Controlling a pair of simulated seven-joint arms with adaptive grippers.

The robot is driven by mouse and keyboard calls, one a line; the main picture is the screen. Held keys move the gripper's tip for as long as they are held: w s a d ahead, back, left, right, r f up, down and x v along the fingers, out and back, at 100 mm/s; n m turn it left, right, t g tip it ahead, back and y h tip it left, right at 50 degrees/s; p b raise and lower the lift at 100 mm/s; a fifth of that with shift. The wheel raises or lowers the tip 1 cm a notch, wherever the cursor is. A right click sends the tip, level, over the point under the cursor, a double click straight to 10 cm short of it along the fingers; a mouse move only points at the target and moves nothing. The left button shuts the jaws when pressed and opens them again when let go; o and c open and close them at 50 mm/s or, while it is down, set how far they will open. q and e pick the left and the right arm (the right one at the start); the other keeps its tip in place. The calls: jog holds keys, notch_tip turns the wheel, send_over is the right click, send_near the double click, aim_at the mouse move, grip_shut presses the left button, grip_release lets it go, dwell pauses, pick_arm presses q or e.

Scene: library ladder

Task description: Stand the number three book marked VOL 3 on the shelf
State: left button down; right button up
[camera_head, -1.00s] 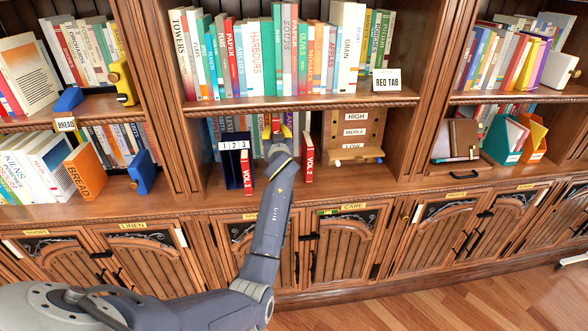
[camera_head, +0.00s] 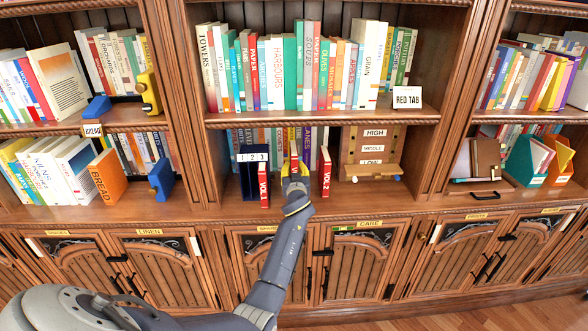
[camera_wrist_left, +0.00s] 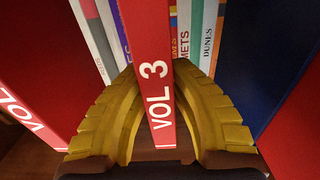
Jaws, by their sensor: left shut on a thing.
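The red VOL 3 book (camera_head: 294,149) stands roughly upright between the yellow fingers of my left gripper (camera_head: 295,173), in the lower middle shelf bay. In the left wrist view, the fingers (camera_wrist_left: 160,120) are shut on its red spine (camera_wrist_left: 152,70), with white VOL 3 lettering. The red VOL 1 book (camera_head: 263,190) stands to its left, in front of a dark blue holder (camera_head: 248,180) labelled 1 2 3. The red VOL 2 book (camera_head: 325,173) stands to its right. I cannot tell whether VOL 3 touches the shelf. My right gripper is not in view.
A brown board (camera_head: 372,150) marked HIGH, MIDDLE and LOW stands right of VOL 2. A row of books fills the back of the bay. The upper shelf edge (camera_head: 320,119) overhangs it. Bare shelf board (camera_head: 345,196) shows in front.

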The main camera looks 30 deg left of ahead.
pick_arm(q)
jog(key=shift+f, duration=0.4)
